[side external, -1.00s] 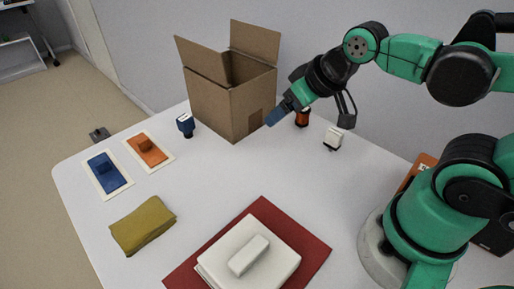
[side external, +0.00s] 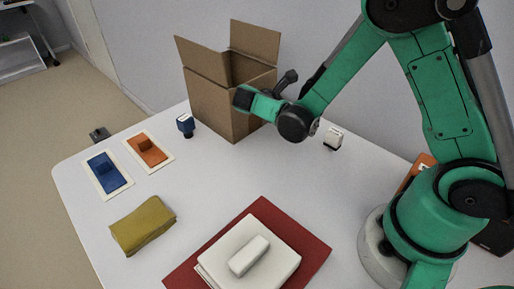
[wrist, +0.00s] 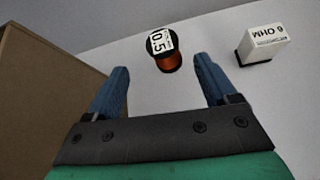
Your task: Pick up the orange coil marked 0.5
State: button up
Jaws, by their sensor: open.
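The orange coil (wrist: 170,62) stands on the table in the wrist view, with a white top label reading 0.5 and dark rims. My gripper (wrist: 160,68) is open, its two blue fingers spread apart. The coil appears between and slightly beyond the fingertips, nothing held. I cannot tell the height of the fingers above it. In the side view my arm hides the coil, and the fingers are not clearly seen.
An open cardboard box (side external: 210,105) stands close to my gripper; its wall (wrist: 40,95) fills the left of the wrist view. A blue item (side external: 185,124), two trays and a cloth (side external: 143,225) lie farther off.

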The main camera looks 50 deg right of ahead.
jog(key=shift+s+d+f+n+g+h, duration=0.1)
jog(key=shift+d+f+n+g+h, duration=0.15)
jog(key=shift+f+n+h, duration=0.2)
jog(key=shift+x, duration=2.75)
jog(key=shift+f, duration=0.1)
grip_shut()
jog(key=shift+r, duration=0.2)
